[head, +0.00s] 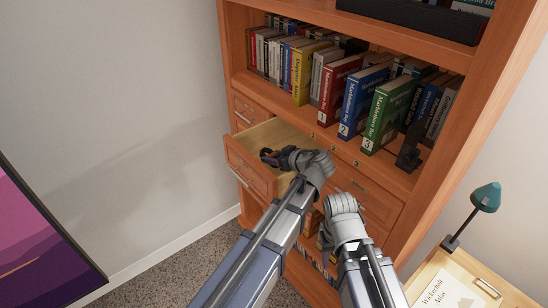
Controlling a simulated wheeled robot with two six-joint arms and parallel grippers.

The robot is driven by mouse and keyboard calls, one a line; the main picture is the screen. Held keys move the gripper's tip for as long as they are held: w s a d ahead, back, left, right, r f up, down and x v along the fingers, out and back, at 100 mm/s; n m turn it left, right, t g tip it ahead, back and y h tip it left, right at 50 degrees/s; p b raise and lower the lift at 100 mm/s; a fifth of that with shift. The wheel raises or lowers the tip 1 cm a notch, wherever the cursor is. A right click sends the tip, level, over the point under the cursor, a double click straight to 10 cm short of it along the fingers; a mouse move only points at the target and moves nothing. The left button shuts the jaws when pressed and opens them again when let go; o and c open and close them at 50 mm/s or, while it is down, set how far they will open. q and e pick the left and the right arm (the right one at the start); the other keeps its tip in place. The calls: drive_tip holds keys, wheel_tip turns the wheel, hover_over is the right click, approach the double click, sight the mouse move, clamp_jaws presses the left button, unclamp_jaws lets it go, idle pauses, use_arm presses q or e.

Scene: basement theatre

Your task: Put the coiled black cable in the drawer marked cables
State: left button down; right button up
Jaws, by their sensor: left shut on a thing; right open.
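An open wooden drawer (247,167) is pulled out from the left column of the orange-brown cabinet; its label cannot be read from here. My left gripper (279,158) is over the drawer's opening and is shut on the coiled black cable (266,153). The cable shows as a small dark shape at the fingertips, partly hidden by the gripper. Whether it touches the drawer floor I cannot tell. My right gripper (325,240) is in front of the lower cabinet, to the right of and below the drawer, open and apart from the cable.
Shelves above the drawers hold several books, with large red (337,92), blue (361,101) and green (387,114) volumes. A black object (410,148) stands at the shelf's right. A light wooden table (508,289) and a teal lamp (486,196) are at the right. Carpet is free at lower left.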

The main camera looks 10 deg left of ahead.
use_arm(q)
drive_tip(key=shift+s+f, duration=0.15)
drive_tip(key=shift+f, duration=0.05)
use_arm(e)
drive_tip(key=shift+s+f, duration=0.15)
drive_tip(key=shift+f, duration=0.05)
use_arm(q)
drive_tip(key=shift+c, duration=1.1)
unclamp_jaws()
drive_tip(key=shift+s+f, duration=0.1)
use_arm(e)
drive_tip(key=shift+r, duration=0.1)
